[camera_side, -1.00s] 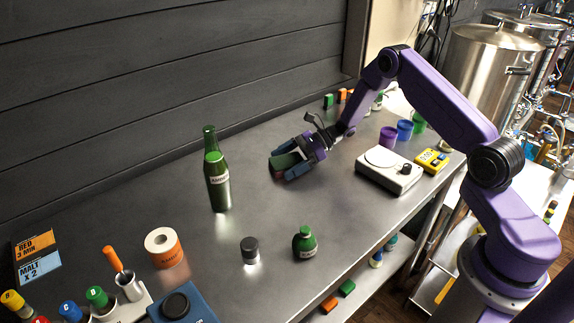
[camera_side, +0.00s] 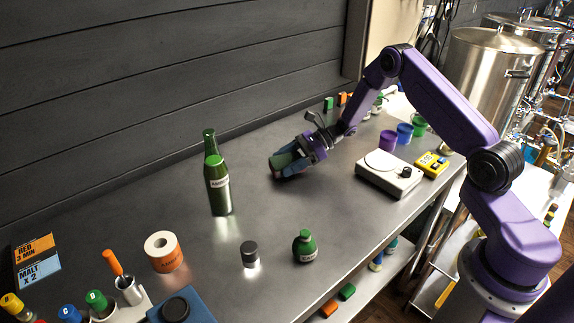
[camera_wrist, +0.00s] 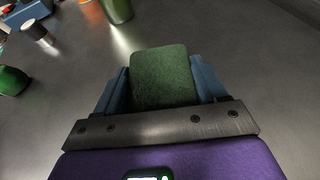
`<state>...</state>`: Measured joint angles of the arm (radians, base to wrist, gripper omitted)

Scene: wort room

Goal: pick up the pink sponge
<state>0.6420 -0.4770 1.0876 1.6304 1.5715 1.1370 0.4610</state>
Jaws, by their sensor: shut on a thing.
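My gripper (camera_side: 288,165) is shut on a green, rough-faced block that looks like a sponge (camera_wrist: 162,78). The blue fingers lie along its left and right sides in the wrist view. The block also shows in the side view (camera_side: 281,160), partly hidden by the fingers.
A tall green bottle (camera_side: 217,185) stands left of my gripper. A dark-capped jar (camera_side: 250,255) and a small green bottle (camera_side: 304,246) stand nearer the front. A white scale (camera_side: 388,174) and coloured cups (camera_side: 404,132) are right. The bench between is clear.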

